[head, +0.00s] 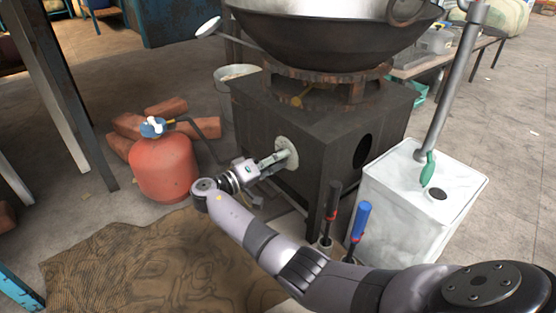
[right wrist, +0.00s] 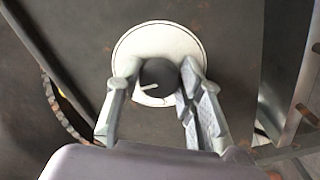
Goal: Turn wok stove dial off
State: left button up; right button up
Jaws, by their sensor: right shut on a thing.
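The wok stove (head: 330,135) is a dark metal box with a large black wok (head: 330,40) on its burner ring. On its front face is a round white plate with a black dial, which the right wrist view shows as a black knob (right wrist: 157,76) with a pale pointer line slanting slightly. The white plate (head: 287,150) shows in the head view, with the dial hidden by my gripper. My right gripper (head: 279,160) is at the plate, its two fingers on either side of the knob and shut on it. My left gripper is out of view.
A red gas cylinder (head: 163,165) with a blue valve stands left of the stove, near several bricks (head: 130,127). A brown board (head: 150,260) lies in front.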

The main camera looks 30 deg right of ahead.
jog(key=shift+s+f, duration=0.1)
jog(key=o, duration=1.1)
jog(key=a, duration=1.2)
jog(key=shift+s, duration=0.4)
